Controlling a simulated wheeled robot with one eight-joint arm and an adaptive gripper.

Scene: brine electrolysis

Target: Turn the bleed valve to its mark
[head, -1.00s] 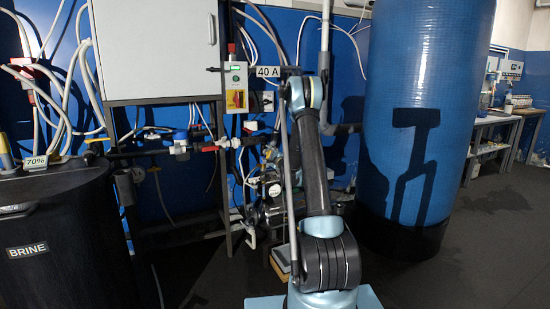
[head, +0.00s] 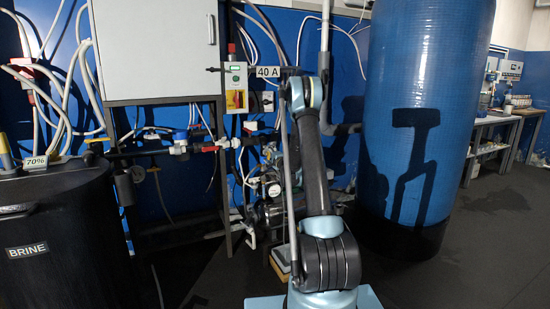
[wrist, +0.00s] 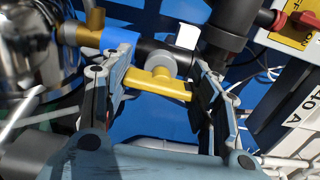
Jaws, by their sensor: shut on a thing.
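The bleed valve shows in the wrist view as a yellow lever handle (wrist: 155,83) with a grey round hub (wrist: 161,66) on dark pipework. My gripper (wrist: 160,88) has one finger at each end of the yellow handle and is shut on it. The handle lies nearly level in the picture, tilted slightly down to the right. A small white tag (wrist: 188,37) sits just above and right of the hub; I cannot read a mark on it. In the head view my arm hides the gripper and the valve.
A brass and blue fitting (wrist: 92,35) lies left of the valve. A red handle (wrist: 297,22) and a "40 A" plate (wrist: 300,108) are close at the right. In the head view a blue tank (head: 425,110) stands right of my arm, and a black brine tank (head: 62,235) at left.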

